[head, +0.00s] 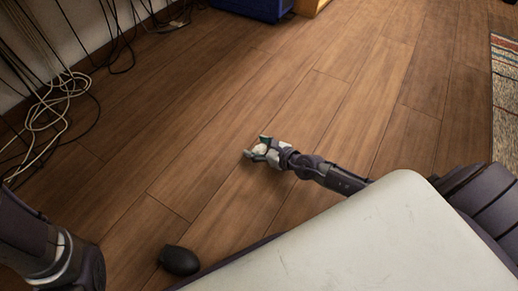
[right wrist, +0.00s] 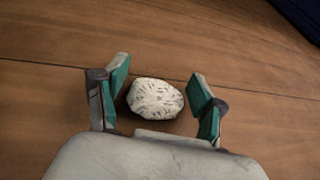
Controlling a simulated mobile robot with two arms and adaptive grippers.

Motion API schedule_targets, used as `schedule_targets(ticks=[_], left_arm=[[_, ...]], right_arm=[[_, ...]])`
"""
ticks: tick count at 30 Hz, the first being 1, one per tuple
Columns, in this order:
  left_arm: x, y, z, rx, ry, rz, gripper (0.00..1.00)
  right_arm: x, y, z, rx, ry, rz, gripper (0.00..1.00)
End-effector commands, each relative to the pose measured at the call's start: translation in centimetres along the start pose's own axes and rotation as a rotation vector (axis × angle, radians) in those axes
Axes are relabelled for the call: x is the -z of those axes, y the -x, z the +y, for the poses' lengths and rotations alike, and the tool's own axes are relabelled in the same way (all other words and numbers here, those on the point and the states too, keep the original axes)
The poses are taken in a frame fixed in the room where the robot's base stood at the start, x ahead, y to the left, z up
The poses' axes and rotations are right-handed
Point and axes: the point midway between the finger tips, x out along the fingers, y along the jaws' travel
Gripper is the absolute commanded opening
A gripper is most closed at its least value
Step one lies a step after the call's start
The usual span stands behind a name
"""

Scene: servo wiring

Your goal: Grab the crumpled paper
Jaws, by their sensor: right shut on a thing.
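The crumpled paper (right wrist: 156,98) is a whitish lump with dark marks. In the right wrist view it sits between the green-padded fingers of my right gripper (right wrist: 158,92), which is shut on it. In the head view the paper (head: 260,149) shows as a small pale spot at the fingertips of the right gripper (head: 258,150), above the wooden floor. Whether it touches the floor I cannot tell. My left arm comes in at the lower left of the head view, but its gripper fingers are not visible.
Tangled white and black cables (head: 58,100) lie along the wall at the left. A blue box (head: 252,8) stands at the top. A patterned rug (head: 505,95) lies at the right edge. The wooden floor (head: 215,110) between them is clear.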

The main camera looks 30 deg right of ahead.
Motion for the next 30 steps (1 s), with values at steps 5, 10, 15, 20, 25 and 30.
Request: schedule_targets(ticks=[5,10,15,20,25,30], left_arm=[[-0.1,-0.4,-0.1,0.000,0.000,0.000,0.46],[-0.7,-1.8,-0.4,0.000,0.000,-0.001,0.46],[-1.5,-4.2,-0.9,0.000,0.000,-0.002,0.46],[-1.6,-4.7,-1.0,-0.001,-0.001,0.002,0.46],[-1.5,-4.2,-0.9,0.000,-0.001,0.000,0.46],[-1.3,-3.5,-0.7,0.000,-0.001,-0.002,0.46]], right_arm=[[-0.4,0.2,0.0,0.000,0.000,0.000,0.56],[-1.7,0.7,0.0,0.000,0.000,0.000,0.56],[-4.1,1.7,0.0,0.000,0.000,0.000,0.56],[-4.4,4.8,-1.2,-0.001,0.007,0.005,0.55],[-4.8,8.6,-2.6,-0.001,0.007,0.004,0.55],[-5.2,11.4,-3.6,-0.002,0.005,0.004,0.55]])
